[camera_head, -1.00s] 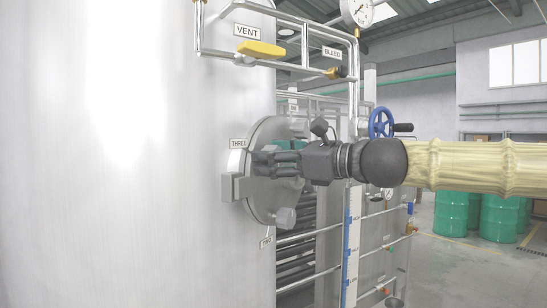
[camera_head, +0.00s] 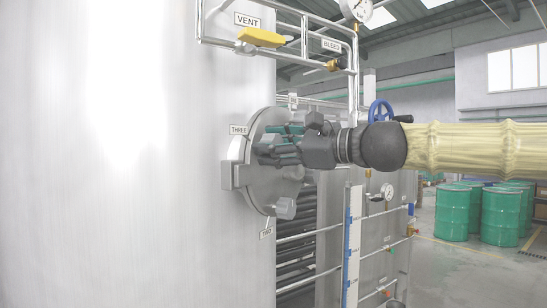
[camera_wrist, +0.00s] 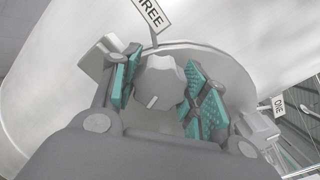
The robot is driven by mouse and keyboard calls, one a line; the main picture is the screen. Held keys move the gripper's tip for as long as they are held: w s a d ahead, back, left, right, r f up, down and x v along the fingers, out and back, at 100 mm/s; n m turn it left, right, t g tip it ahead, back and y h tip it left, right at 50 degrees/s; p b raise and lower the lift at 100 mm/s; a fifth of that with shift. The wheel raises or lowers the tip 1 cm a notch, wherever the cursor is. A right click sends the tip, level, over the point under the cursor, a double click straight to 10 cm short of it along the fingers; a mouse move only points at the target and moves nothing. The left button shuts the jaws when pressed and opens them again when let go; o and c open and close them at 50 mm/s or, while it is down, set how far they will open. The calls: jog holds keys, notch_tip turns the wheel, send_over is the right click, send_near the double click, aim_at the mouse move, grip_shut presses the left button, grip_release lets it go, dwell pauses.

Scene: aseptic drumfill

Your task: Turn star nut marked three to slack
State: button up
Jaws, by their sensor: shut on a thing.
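The star nut marked three (camera_wrist: 160,80) is a grey lobed knob with a pale mark on its face, at the rim of a round steel hatch cover (camera_head: 264,186) on the big tank. Its THREE tag (camera_head: 239,130) sits at the cover's left edge and also shows at the top of the wrist view (camera_wrist: 151,13). My gripper (camera_head: 272,149) is shut on this nut, its teal-padded fingers on either side. In the head view the fingers hide most of the nut.
A yellow valve handle (camera_head: 260,37) under a VENT tag and a BLEED pipe line (camera_head: 333,66) run above the hatch. A blue handwheel (camera_head: 381,112) stands behind my arm. Green drums (camera_head: 453,213) stand at the right, with open floor (camera_head: 445,262) before them.

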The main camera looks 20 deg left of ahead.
jog(key=n+b, duration=0.3)
jog(key=n, duration=0.1)
jog(key=shift+f, duration=0.2)
jog(key=n+b, duration=0.7)
jog(key=n, duration=0.1)
jog(key=n+b, duration=0.2)
jog(key=n, duration=0.1)
jog(key=shift+f+n+b, duration=0.1)
jog(key=shift+n+b, duration=0.2)
jog(key=shift+b, duration=0.05)
jog(key=n+b, duration=0.2)
jog(key=n, duration=0.1)
jog(key=shift+n, duration=0.4)
jog(key=n+b, duration=0.2)
jog(key=n, duration=0.2)
jog(key=n+b, duration=0.1)
jog(key=n, duration=0.3)
jog(key=shift+n, duration=2.2)
